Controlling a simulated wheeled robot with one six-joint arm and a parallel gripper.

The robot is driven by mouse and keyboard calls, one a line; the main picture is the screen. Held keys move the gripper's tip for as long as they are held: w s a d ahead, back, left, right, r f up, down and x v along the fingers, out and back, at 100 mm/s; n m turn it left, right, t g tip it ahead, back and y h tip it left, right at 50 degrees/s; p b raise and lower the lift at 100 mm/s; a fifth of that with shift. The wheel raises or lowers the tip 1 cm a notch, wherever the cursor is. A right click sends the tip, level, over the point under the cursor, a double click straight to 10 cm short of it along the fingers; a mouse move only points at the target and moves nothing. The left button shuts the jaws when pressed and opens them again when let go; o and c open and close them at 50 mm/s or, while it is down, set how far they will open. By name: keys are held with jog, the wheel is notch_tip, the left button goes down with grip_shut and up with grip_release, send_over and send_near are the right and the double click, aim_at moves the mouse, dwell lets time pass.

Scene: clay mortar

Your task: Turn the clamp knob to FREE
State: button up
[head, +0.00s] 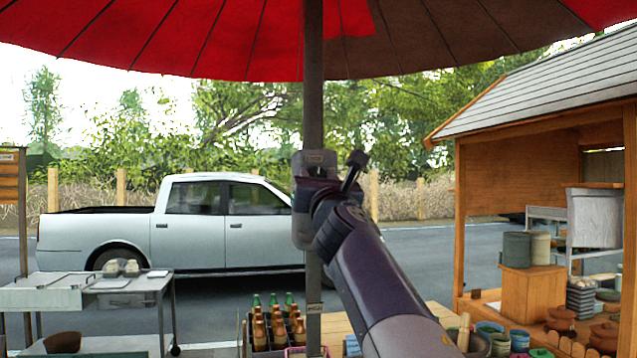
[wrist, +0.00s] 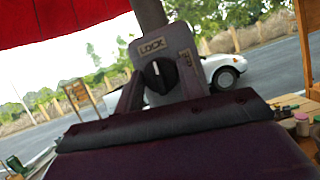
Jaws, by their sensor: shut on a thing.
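A grey clamp (head: 303,226) is fixed to the parasol pole (head: 313,110) at the centre of the head view. In the wrist view the clamp (wrist: 148,46) carries a LOCK label at its top and a second label on its right side, too small to read surely. The round black clamp knob (wrist: 157,70) has a light mark near its top, pointing roughly toward LOCK. My gripper (wrist: 160,82) is shut on the knob, one finger at each side.
A red parasol canopy (head: 200,35) spreads overhead. Crated bottles (head: 275,325) stand low beside the pole. A metal cart (head: 80,295) is at left, a wooden pottery stall (head: 530,165) at right. A white pickup (head: 215,225) is parked behind.

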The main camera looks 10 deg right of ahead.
jog(key=m+h, duration=0.1)
jog(key=m, duration=0.2)
jog(key=m+g+h, duration=0.1)
jog(key=m+h, duration=0.1)
jog(key=m, duration=0.2)
jog(key=m+g+h+b, duration=0.1)
jog(key=m+h, duration=0.1)
jog(key=m, duration=0.1)
jog(key=shift+a+r+m, duration=0.15)
jog(key=shift+a+m, duration=0.05)
jog(key=shift+m, duration=0.2)
jog(key=m+g+p, duration=0.1)
jog(key=m, duration=0.2)
jog(key=m+g+h+p, duration=0.1)
jog(key=m+p, duration=0.1)
jog(key=m, duration=0.1)
jog(key=shift+r, duration=0.2)
jog(key=shift+m+g+p, duration=0.9)
jog(key=shift+m+p, duration=0.25)
jog(key=shift+m, duration=0.85)
jog(key=shift+f, duration=0.1)
jog(key=o, duration=1)
